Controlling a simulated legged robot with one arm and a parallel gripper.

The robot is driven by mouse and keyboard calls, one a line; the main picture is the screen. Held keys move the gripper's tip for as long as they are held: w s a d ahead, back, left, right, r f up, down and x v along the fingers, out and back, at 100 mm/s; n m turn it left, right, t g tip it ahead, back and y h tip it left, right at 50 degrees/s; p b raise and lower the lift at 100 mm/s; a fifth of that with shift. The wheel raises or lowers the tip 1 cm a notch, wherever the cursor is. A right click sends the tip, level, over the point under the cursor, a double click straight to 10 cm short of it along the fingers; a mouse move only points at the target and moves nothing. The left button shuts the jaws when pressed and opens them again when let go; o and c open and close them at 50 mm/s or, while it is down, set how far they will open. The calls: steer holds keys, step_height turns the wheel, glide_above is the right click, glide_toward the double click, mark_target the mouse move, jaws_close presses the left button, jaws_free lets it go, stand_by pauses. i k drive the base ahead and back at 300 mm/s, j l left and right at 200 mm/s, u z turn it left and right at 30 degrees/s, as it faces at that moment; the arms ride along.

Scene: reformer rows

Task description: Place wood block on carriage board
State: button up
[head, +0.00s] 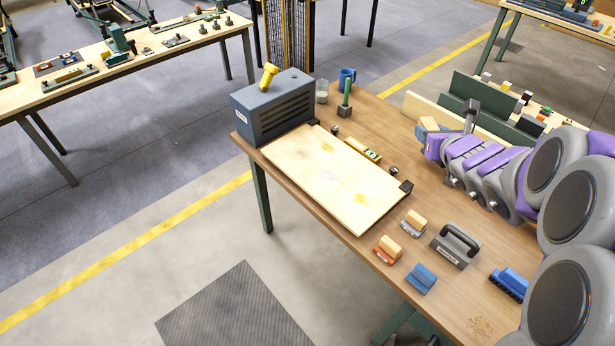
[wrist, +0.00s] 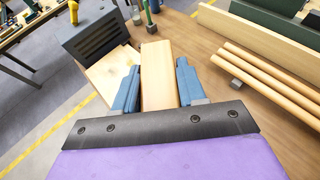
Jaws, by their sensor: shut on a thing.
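The wood block (wrist: 158,75) is a pale, long piece held between the two blue fingers of my gripper (wrist: 158,84) in the wrist view. In the head view, a small end of the block (head: 429,123) shows at the tip of my purple and grey arm, and my gripper (head: 424,137) is partly hidden there. The carriage board (head: 335,180) is a flat, pale, stained board on the brown table. In the wrist view the board (wrist: 104,75) shows to the left of the block. In the head view, my gripper is to the right of the board, apart from it.
A dark grey vented box (head: 275,108) with a yellow item on top stands at the board's far end. A blue mug (head: 346,78) is behind. Brushes (head: 387,248) and a grey handled block (head: 456,245) lie near the front. Round wooden rods (wrist: 265,80) lie right of my gripper.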

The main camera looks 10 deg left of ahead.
mark_target(360, 172)
steer(key=j, duration=0.65)
steer(key=i+j, duration=0.15)
steer(key=j, duration=0.5)
steer(key=i+j, duration=0.15)
steer(key=i, duration=0.15)
steer(key=i+j, duration=0.1)
steer(key=i, duration=0.25)
